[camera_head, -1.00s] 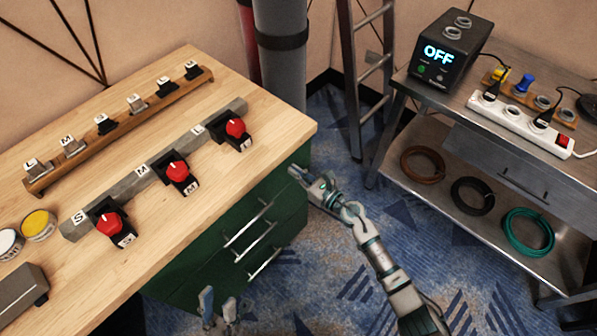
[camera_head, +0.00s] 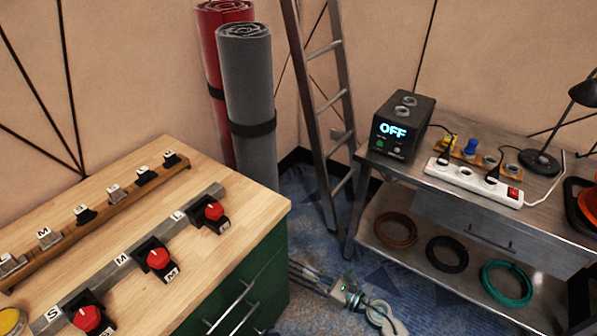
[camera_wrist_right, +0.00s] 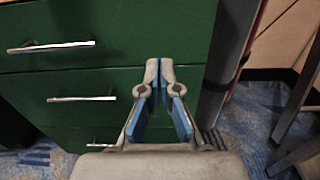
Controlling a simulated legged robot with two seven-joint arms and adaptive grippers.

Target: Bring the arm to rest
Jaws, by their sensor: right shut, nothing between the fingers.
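My right gripper (camera_wrist_right: 160,68) is shut and empty in the right wrist view, its blue-padded fingertips together in front of the green drawer cabinet (camera_wrist_right: 110,85). In the head view my right gripper (camera_head: 300,272) shows low, beside the cabinet's right side and over the blue carpet, apart from the wooden bench top (camera_head: 115,200). The rest of the right arm runs out of the bottom edge. My left gripper is not in the head view.
Red-knobbed switches (camera_head: 158,258) stand on the bench. A grey roll (camera_head: 247,100), a red roll (camera_head: 210,50) and a ladder (camera_head: 325,110) lean at the back. At right, a metal table (camera_head: 365,170) bears a black box reading OFF (camera_head: 402,130) and a power strip (camera_head: 465,180).

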